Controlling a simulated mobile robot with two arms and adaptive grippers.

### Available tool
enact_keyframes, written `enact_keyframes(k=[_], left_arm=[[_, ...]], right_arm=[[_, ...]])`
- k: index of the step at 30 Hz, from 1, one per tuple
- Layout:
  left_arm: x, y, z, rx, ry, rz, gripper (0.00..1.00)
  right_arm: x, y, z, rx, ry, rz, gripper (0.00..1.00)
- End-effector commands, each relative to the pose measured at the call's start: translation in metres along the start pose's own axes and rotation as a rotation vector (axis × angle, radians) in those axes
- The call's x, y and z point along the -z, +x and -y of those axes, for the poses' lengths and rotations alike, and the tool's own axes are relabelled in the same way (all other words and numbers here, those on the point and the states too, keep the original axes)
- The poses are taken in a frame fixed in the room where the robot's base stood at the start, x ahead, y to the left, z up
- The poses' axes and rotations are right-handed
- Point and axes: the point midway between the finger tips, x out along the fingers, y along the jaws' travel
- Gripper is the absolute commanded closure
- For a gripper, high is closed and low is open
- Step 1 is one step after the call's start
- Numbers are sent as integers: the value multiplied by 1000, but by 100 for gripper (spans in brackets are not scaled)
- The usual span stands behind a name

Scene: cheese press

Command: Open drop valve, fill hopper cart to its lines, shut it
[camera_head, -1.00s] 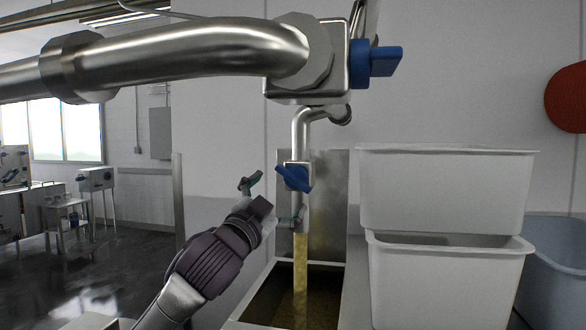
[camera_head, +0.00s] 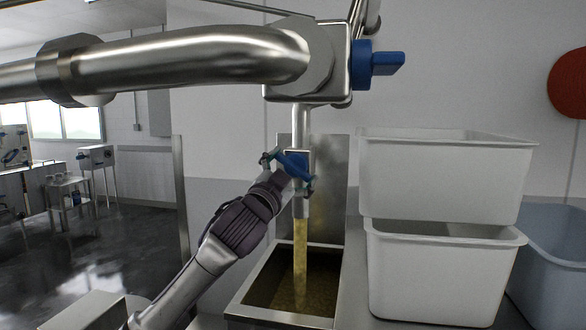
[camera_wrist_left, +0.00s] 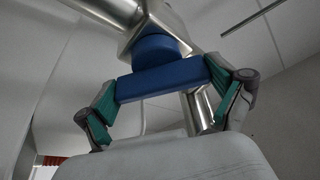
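The drop valve's blue handle (camera_head: 293,164) sits on the vertical steel spout, slanted down to the right. A yellowish stream (camera_head: 300,250) pours from the spout into the open steel hopper (camera_head: 262,318), whose floor is covered with yellowish stuff. Its fill lines cannot be made out. My left gripper (camera_head: 288,172) is at the handle with its fingers spread wide. In the left wrist view the blue handle (camera_wrist_left: 162,80) lies lengthwise between the teal fingertips (camera_wrist_left: 160,92), very close to both; firm contact cannot be told. My right gripper is not in view.
Two stacked white tubs (camera_head: 440,190) stand right of the hopper, with a grey-blue tub (camera_head: 555,265) beyond. A large steel pipe (camera_head: 190,58) with another blue handle (camera_head: 378,64) crosses above. The wet floor at left is open.

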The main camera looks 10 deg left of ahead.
Motion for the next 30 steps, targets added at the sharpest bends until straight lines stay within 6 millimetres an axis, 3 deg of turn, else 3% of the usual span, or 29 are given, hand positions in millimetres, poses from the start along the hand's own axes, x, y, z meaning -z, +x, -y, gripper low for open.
enact_keyframes(k=[8, 21, 30], left_arm=[[-2, -1, -2, 10, -30, 0, 41], [-3, -2, -5, 115, -292, -2, 41], [-2, -1, -3, 191, -475, 0, 41]], right_arm=[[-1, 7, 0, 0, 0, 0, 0], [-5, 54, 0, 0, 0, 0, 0], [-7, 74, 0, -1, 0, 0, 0]])
